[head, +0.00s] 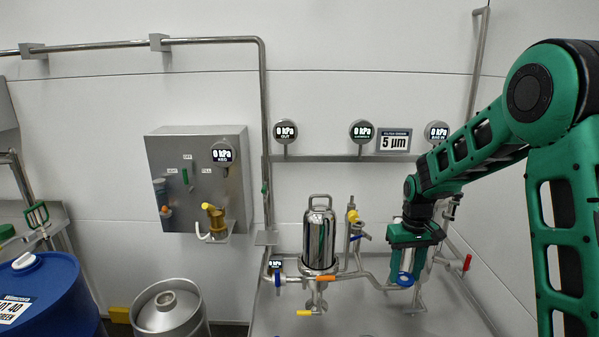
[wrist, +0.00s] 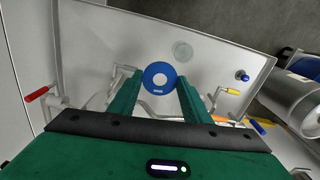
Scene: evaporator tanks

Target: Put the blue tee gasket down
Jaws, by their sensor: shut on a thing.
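The blue tee gasket (wrist: 150,70), a flat blue ring with a pale centre, sits between the fingertips of my gripper (wrist: 158,80) in the wrist view. My gripper is shut on it, with green fingers on both sides. In the head view the gasket (head: 399,279) shows as a blue ring below my gripper (head: 404,272), right of the steel filter housing. The gasket appears held above the steel bench, in front of the pipework. How far it is above the bench is hard to tell.
The steel bench (head: 345,325) carries a filter housing (head: 319,240), pipes, an orange-handled valve (head: 326,278) and a red-handled valve (head: 467,263). In the wrist view a pale round disc (wrist: 182,50) lies on clear bench. A keg (head: 170,312) and blue drum (head: 45,290) stand left.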

